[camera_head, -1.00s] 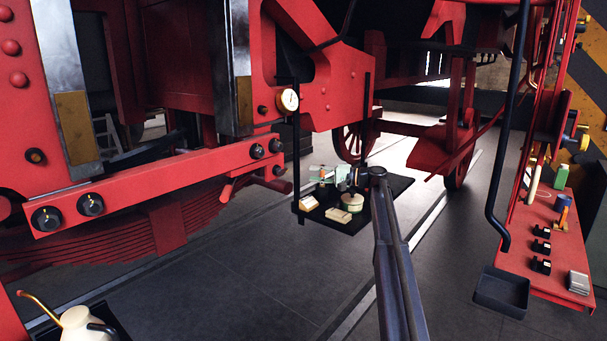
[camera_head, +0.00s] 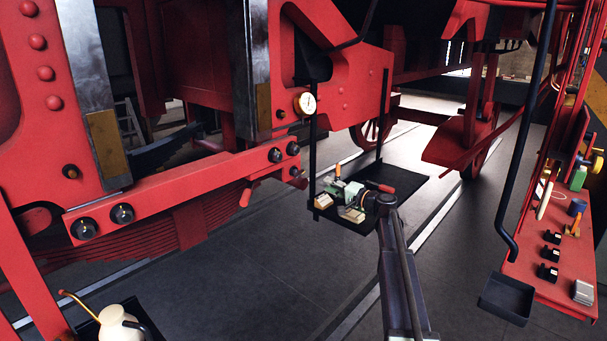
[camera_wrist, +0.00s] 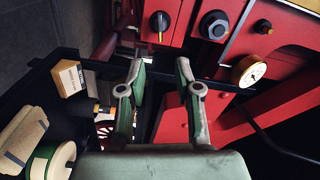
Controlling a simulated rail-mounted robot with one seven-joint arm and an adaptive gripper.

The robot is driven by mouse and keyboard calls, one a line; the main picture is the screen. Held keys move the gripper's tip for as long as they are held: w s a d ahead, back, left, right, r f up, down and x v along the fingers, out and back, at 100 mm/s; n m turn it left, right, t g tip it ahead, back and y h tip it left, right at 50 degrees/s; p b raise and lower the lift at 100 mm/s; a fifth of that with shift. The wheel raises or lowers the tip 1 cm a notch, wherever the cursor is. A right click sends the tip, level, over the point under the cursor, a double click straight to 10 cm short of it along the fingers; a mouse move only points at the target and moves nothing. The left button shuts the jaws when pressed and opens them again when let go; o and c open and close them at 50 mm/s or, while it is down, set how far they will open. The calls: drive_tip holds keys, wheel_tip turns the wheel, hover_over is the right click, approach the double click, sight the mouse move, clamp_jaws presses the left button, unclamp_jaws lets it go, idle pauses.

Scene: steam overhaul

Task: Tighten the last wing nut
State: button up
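I cannot make out a wing nut for certain in either view. The red frame shows a round black fitting with a yellow mark (camera_wrist: 160,22), a large dark nut (camera_wrist: 214,25) and a smaller dark bolt head (camera_wrist: 263,27), all beyond my fingertips in the wrist view. My gripper (camera_wrist: 157,72) has its two green-grey fingers apart, with nothing held between them. In the head view my gripper (camera_head: 340,187) is over the hanging black tray (camera_head: 405,185), below the white gauge (camera_head: 305,103). The gauge also shows right of my fingers in the wrist view (camera_wrist: 249,70).
A tan block with a white label (camera_wrist: 70,80), a tan brush-like item (camera_wrist: 22,138) and a green-banded tin (camera_wrist: 50,160) lie left of my gripper. The red side bench (camera_head: 555,265) holds small parts. A cream oil can (camera_head: 118,325) stands at lower left.

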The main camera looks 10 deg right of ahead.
sight(301, 174)
drive_tip(key=p+x, duration=0.4)
drive_tip(key=x, duration=0.9)
drive_tip(key=shift+w+a, duration=0.15)
drive_tip(key=shift+w, duration=0.05)
clamp_jaws()
drive_tip(key=shift+f, duration=0.1)
